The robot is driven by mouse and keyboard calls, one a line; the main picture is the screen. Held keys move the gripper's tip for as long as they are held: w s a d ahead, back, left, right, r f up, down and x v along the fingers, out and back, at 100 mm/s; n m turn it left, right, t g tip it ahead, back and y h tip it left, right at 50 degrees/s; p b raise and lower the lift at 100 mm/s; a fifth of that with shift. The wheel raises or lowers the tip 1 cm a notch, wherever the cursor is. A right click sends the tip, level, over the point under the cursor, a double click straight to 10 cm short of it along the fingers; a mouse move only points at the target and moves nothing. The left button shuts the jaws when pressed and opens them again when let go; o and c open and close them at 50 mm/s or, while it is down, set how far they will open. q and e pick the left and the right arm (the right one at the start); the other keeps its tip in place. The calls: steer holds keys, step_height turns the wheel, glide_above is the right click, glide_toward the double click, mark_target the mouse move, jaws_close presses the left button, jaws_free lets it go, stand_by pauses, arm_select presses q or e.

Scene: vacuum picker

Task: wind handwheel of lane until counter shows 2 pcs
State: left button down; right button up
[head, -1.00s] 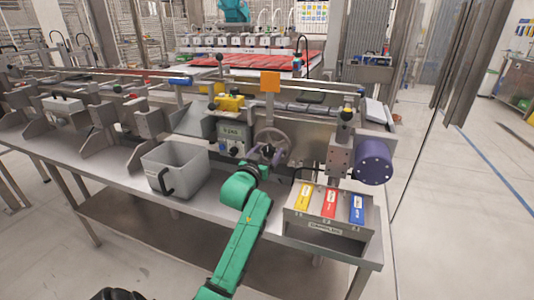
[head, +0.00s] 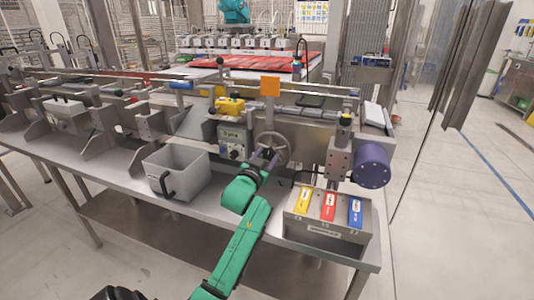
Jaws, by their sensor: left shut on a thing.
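The grey handwheel (head: 283,146) stands upright on the front of the lane, under an orange square sign. The counter (head: 232,136) is a small lit display on the box left of the wheel. Its digit is too small to read surely; "pcs" seems to follow it. My left gripper (head: 265,155), on the green arm, is at the lower left of the wheel. It is shut on the handwheel's handle, which its fingers mostly hide. My right gripper is not in view.
A grey bin (head: 188,172) with a black handle stands on the bench left of my arm. A box (head: 322,236) with yellow, red and blue tags stands to the right. A purple cylinder (head: 371,168) sticks out above it. Bare bench lies between bin and arm.

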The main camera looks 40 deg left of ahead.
arm_select(q)
steer(key=shift+r+m+p, duration=0.1)
steer(key=shift+m+p, duration=0.35)
steer(key=shift+m, duration=0.85)
steer(key=shift+d+m+p, duration=0.1)
steer(key=shift+m+p, duration=0.6)
steer(key=shift+m, duration=1.1)
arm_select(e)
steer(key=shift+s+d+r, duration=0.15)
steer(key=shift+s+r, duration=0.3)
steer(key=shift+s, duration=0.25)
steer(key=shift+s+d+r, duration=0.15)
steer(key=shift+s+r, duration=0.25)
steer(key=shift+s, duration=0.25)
arm_select(q)
steer(key=shift+c, duration=1.3)
jaws_free()
steer(key=v, duration=1.4)
steer(key=shift+s, duration=0.25)
